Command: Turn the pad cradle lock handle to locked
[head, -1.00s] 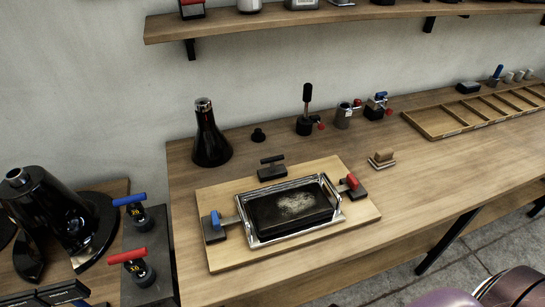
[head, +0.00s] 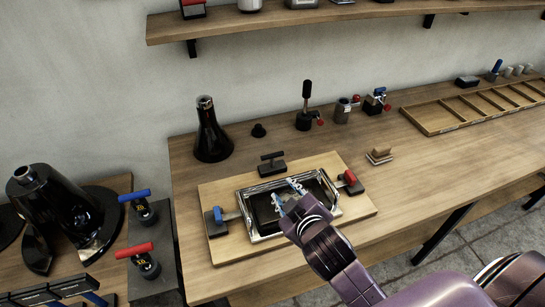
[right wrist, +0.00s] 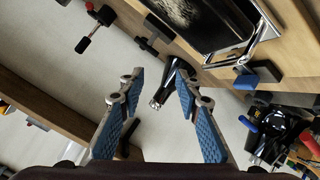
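A metal-framed cradle (head: 246,186) with a dark pad (head: 266,209) sits on a light wooden board (head: 230,253). A blue-handled clamp (head: 217,216) is at its left end and a red-handled clamp (head: 350,180) at its right end. A black T-shaped handle (head: 271,163) stands behind it. I cannot tell for certain which is the lock handle. My right gripper (head: 289,194) is over the pad in the head view, hiding part of it. The right wrist view shows its blue fingers (right wrist: 158,80) spread with nothing held between them. My left gripper is out of view.
A black flask (head: 211,135) stands behind the board at left. Small fixtures, including an upright black lever (head: 305,100), line the back. A divided wooden tray (head: 440,125) lies at right. A wall shelf (head: 340,16) runs above. The right front bench is clear.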

